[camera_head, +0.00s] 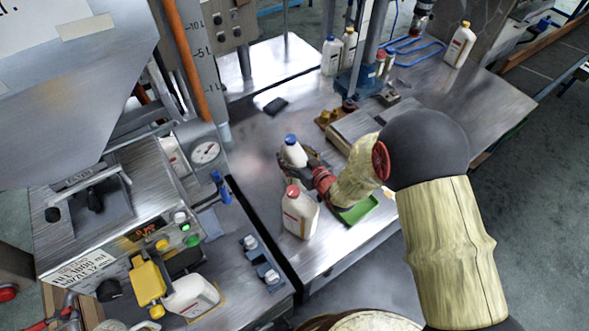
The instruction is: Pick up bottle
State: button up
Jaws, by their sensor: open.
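A white bottle with a blue cap (296,156) stands on the metal table, right at my gripper. My gripper (300,168) is open, with its dark fingers close around or beside the lower part of this bottle. I cannot tell whether they touch it. A larger white bottle with a red cap and a label (300,216) stands nearer, just below my gripper in the picture. The lower part of the blue-capped bottle is partly hidden by my gripper.
A filling machine (150,200) with a gauge stands at the left, with another white container (190,296) in front of it. A green pad (357,211) lies under my arm. More bottles (331,55) stand at the back. The table's middle left is mostly clear.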

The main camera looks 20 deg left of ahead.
jog(key=shift+w+a, duration=0.1)
jog(key=shift+c, duration=1.1)
jog(key=c, duration=1.5)
grip_shut()
jog(key=shift+w+r, duration=0.1)
